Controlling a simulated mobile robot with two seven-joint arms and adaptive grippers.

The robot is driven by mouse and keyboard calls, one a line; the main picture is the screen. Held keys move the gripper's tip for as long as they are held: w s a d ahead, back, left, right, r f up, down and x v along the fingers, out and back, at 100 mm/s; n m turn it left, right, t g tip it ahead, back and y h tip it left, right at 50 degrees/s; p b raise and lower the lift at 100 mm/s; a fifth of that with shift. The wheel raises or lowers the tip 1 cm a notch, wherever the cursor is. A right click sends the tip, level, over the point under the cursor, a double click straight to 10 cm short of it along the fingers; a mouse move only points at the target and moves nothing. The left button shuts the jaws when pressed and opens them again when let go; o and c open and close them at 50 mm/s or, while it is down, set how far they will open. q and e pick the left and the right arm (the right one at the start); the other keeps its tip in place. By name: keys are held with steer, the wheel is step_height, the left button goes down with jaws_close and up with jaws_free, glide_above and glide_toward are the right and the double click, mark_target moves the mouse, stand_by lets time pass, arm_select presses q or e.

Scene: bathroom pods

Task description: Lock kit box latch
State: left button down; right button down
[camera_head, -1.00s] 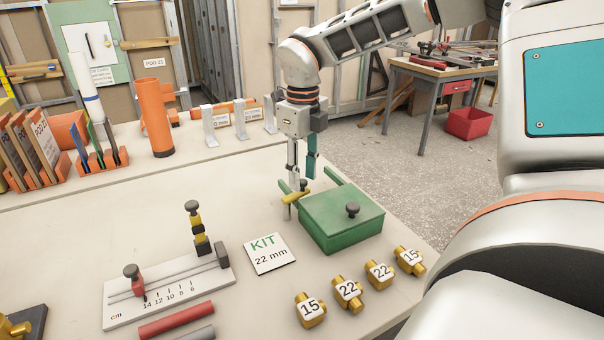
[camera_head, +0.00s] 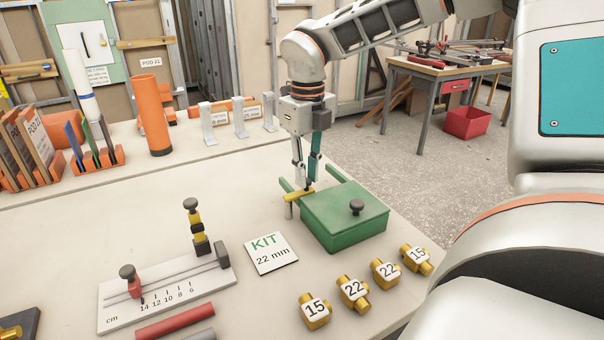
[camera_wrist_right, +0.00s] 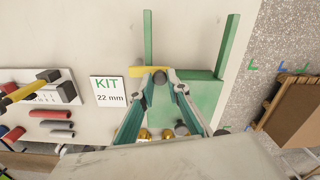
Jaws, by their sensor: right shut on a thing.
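The green kit box (camera_head: 335,225) stands on the bench with its lid down and a dark knob (camera_head: 356,207) on top. The yellow latch bar (camera_head: 296,197) lies at the box's back left corner, on a small post. The latch bar also shows in the right wrist view (camera_wrist_right: 138,71). My right gripper (camera_head: 308,187) points down and is shut on the latch's dark knob (camera_wrist_right: 160,77). The fingertips hide part of this knob. My left gripper is not in view.
Several brass fittings (camera_head: 353,291) stand in front of the box. A KIT 22 mm card (camera_head: 270,254) lies left of it, with a measuring board (camera_head: 165,290) farther left. Two green rails (camera_wrist_right: 148,38) extend behind the box.

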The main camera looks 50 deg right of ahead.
stand_by(0.3)
steer(key=c, duration=1.9)
jaws_free()
step_height(320, 180, up, 12)
steer(key=shift+r, duration=0.1)
steer(key=shift+s, duration=0.1)
